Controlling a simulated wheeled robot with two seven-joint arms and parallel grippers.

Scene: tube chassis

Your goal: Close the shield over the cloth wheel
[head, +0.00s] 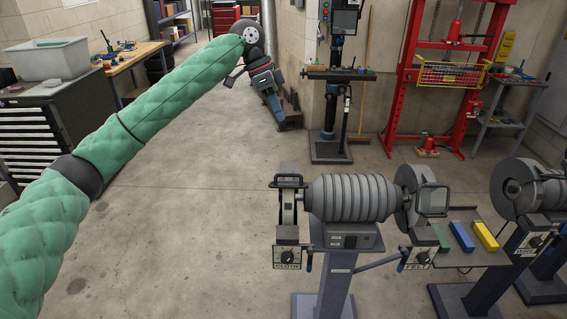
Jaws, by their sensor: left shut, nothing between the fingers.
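The bench buffer (350,198) stands on a grey-blue pedestal at the lower middle. At its left end is the narrow cloth wheel (288,208), seen nearly edge-on, above a plate marked CLOTH (287,257). The dark-framed shield (287,181) sits at the top of this wheel, seen at a flat angle; its exact tilt is hard to tell. My left gripper (273,100) is shut and empty, at the end of my outstretched green-sleeved arm, high in the picture and well apart from the shield. My right gripper is out of view.
At the buffer's right end is a felt wheel (408,192) with its own shield (433,200). Green, yellow and blue bars (462,236) lie on a shelf beside it. Another machine (520,188) stands at far right. The floor left of the buffer is clear.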

